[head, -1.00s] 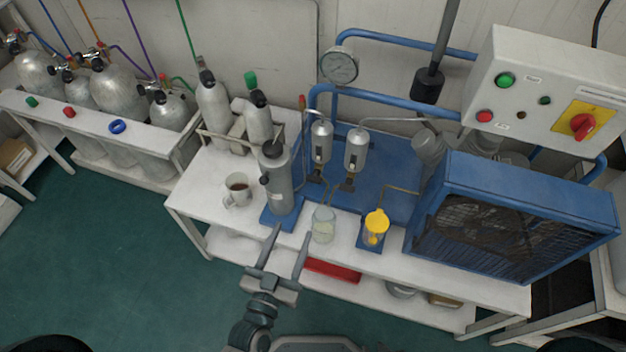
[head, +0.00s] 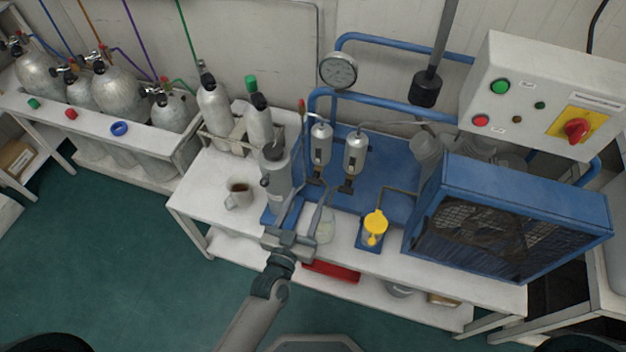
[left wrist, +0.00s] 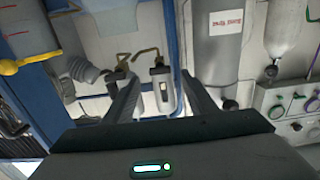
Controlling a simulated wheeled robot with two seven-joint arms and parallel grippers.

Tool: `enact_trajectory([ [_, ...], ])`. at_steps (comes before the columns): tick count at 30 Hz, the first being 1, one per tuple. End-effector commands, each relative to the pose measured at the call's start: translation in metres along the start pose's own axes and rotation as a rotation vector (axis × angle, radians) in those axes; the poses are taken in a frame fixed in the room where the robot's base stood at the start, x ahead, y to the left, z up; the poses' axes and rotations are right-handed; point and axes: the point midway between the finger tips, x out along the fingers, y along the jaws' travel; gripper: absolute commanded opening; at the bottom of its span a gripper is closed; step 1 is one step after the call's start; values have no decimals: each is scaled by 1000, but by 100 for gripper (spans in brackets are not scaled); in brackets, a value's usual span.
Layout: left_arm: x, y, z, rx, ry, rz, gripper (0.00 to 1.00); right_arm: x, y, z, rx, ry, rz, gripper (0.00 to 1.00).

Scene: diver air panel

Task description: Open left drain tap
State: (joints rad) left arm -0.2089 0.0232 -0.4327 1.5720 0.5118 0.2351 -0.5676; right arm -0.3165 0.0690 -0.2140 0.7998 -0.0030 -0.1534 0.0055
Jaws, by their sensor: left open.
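Two silver separator cylinders stand against the blue panel, each with small drain fittings below. The left cylinder (head: 320,144) has the left drain tap (head: 315,180) at its foot, small and dark. The right cylinder (head: 355,152) has a like tap (head: 347,185). My left gripper (head: 310,202) is open and empty, its fingers pointing at the left tap from the front and below. In the left wrist view, which looks upside down, the left cylinder (left wrist: 161,88) shows between the spread fingers (left wrist: 165,95), apart from both. My right gripper is out of view.
A tall grey cylinder (head: 276,183) stands close left of my fingers. A glass jar (head: 325,232) is partly hidden just right of the gripper. A yellow-topped cup (head: 375,225), a mug (head: 238,197) and a blue fan housing (head: 510,215) share the white bench (head: 205,195).

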Motion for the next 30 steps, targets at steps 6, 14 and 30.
enact_trajectory([
  [6, 38, 0, -2, 0, 1, 0, 52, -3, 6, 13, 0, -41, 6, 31],
  [14, 63, 1, 0, -1, 0, 1, 52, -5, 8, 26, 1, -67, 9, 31],
  [30, 67, 0, 0, -1, 0, 0, 18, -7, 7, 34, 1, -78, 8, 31],
])
